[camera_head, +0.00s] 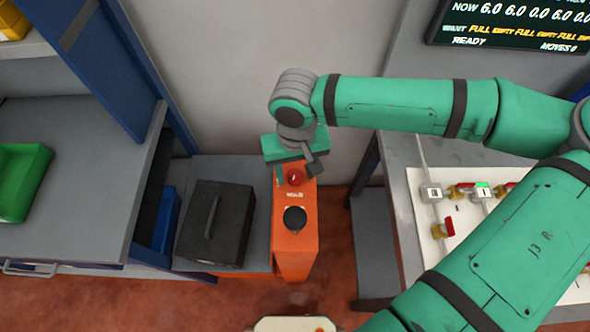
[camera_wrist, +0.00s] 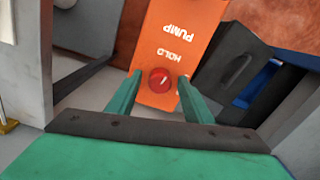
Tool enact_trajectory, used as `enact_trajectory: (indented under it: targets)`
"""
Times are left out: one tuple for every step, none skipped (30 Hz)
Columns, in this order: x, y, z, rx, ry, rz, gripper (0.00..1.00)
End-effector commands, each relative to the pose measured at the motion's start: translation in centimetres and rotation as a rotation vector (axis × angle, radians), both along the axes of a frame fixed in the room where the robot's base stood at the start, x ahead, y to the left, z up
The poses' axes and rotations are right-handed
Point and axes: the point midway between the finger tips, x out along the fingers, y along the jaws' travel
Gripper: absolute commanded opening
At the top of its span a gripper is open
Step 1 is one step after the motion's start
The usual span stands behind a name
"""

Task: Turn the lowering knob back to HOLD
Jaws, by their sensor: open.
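A red knob (camera_head: 294,178) sits on the top of an orange cabinet (camera_head: 295,250), close to its far end. In the wrist view the red knob (camera_wrist: 160,79) carries a short pale mark, tilted up and to the right, and the word HOLD stands just above it, upside down. My gripper (camera_head: 296,175) is over the far end of the cabinet, pointing down. In the wrist view my gripper (camera_wrist: 159,77) is open, with one finger on each side of the knob and a visible gap on both sides. I cannot tell the exact fingertip height.
A black round part (camera_head: 294,218) sits nearer on the cabinet top. A black case with a handle (camera_head: 213,222) stands to the left. A bench with a valve panel (camera_head: 425,215) is at the right. A display (camera_head: 510,25) reads READY and MOVES 0.

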Motion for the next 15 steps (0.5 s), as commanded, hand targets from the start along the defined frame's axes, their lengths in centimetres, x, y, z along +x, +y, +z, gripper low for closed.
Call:
enact_trajectory:
  targets:
    - [0.01,0.0,0.01,0.0,0.0,0.0,0.46]
    - [0.01,0.0,0.01,0.0,0.0,0.0,0.46]
    - [0.01,0.0,0.01,0.0,0.0,0.0,0.39]
    - [0.01,0.0,0.02,0.0,0.0,0.0,0.32]
    - [0.01,0.0,0.02,0.0,0.0,0.0,0.25]
    - [0.01,0.0,0.02,0.0,0.0,0.0,0.15]
    - [0.01,0.0,0.02,0.0,0.0,0.0,0.08]
    - [0.01,0.0,0.03,0.0,0.0,0.0,0.05]
    - [0.01,0.0,0.03,0.0,0.0,0.0,0.05]
    - [0.01,0.01,0.03,0.0,0.0,0.0,0.05]
    - [0.01,0.01,0.03,0.0,0.0,0.002,0.05]
    - [0.0,0.04,0.02,0.001,0.0,0.009,0.05]
    - [-0.02,0.07,0.0,0.002,0.0,0.019,0.05]
    - [-0.02,0.09,-0.01,0.003,0.001,0.032,0.05]
    - [-0.03,0.09,-0.01,0.003,0.001,0.056,0.05]
